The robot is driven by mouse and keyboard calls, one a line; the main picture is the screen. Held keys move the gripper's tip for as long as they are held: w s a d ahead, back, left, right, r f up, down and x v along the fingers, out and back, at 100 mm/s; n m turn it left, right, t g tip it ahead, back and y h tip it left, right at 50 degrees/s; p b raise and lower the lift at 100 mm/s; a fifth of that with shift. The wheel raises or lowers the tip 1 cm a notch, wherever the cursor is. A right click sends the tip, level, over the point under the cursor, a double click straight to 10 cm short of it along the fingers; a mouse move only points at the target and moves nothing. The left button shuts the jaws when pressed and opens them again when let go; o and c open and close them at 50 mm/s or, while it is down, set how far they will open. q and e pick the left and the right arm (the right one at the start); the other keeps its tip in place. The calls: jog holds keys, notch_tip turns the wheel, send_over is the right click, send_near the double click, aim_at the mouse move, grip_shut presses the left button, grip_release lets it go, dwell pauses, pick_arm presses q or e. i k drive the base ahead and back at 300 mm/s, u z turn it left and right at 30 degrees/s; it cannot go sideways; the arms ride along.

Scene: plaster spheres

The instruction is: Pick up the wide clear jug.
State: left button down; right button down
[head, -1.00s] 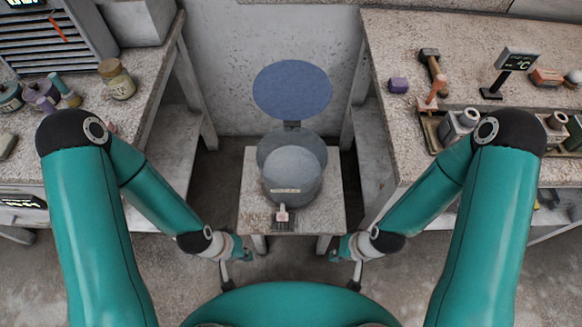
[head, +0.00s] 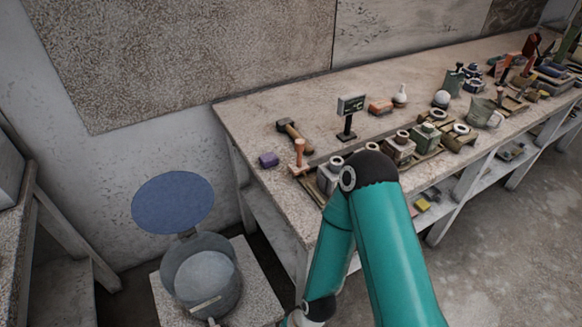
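The wide clear jug (head: 484,112) is a see-through, greyish jug with a handle. It stands upright on the long workbench toward the right of the head view, near the bench's front edge. My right arm comes up from the bottom and bends down at its elbow in front of the bench. Its wrist is at the bottom edge, and the gripper fingers are cut off below the picture. The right arm is well to the left of the jug and apart from it. My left arm and gripper are out of view.
A stool (head: 258,290) bears a grey round vessel with a blue disc (head: 172,203) above.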

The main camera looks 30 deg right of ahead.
aim_at(481, 110)
jog(key=u, duration=0.95)
jog(key=i, duration=0.15)
jog(key=z, duration=2.95)
jog(key=k, duration=0.75)
jog(key=z, duration=0.2)
jog(key=i, duration=0.75)
jog(key=z, duration=0.05)
